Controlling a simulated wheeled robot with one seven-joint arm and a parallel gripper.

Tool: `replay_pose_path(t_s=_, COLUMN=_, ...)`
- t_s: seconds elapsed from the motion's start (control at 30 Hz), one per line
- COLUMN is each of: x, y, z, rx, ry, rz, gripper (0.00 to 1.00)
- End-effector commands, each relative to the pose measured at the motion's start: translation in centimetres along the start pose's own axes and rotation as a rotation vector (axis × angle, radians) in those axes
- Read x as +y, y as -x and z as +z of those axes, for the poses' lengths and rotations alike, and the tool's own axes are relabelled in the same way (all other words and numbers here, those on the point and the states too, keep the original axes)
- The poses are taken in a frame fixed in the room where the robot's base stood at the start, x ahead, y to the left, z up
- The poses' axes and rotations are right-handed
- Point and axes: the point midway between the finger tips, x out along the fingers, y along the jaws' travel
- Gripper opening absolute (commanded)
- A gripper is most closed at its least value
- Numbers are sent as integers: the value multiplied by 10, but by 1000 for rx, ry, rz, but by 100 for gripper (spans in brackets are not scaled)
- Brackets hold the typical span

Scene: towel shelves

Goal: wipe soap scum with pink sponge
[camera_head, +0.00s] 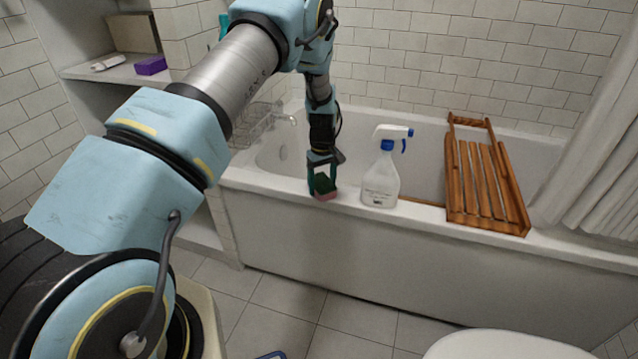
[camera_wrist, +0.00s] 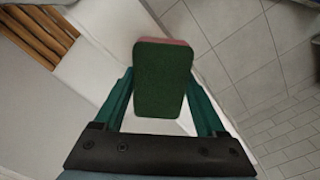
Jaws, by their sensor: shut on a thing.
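The pink sponge (camera_head: 325,188) has a dark green scouring side and a pink side. My gripper (camera_head: 322,178) is shut on it and holds it at the bathtub's front rim (camera_head: 285,190), left of the spray bottle. In the head view the pink side is at the bottom, on or just above the rim; I cannot tell if it touches. In the wrist view the sponge (camera_wrist: 163,78) sits between the two green fingers, green face toward the camera, with a pink strip at its top edge. I cannot make out any soap scum.
A white spray bottle (camera_head: 381,180) with a blue-and-white head stands on the rim close right of my gripper. A wooden rack (camera_head: 484,185) lies across the tub. A wire basket (camera_head: 255,122) is at the tub's left end. A purple box (camera_head: 150,65) sits on the shelf.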

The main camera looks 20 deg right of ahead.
Motion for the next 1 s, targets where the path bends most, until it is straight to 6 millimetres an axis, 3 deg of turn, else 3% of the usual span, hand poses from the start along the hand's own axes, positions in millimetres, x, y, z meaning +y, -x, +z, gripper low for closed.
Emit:
replay_pose_path(t_s=0.17, x=2, y=-2, z=6, rx=-10, ry=-3, rz=-1, gripper=28)
replay_pose_path(t_s=0.8, x=1, y=58, z=2, rx=-3, ry=-2, rz=0, gripper=28)
replay_pose_path(t_s=1.0, x=0, y=59, z=2, rx=-4, ry=-2, rz=-1, gripper=28)
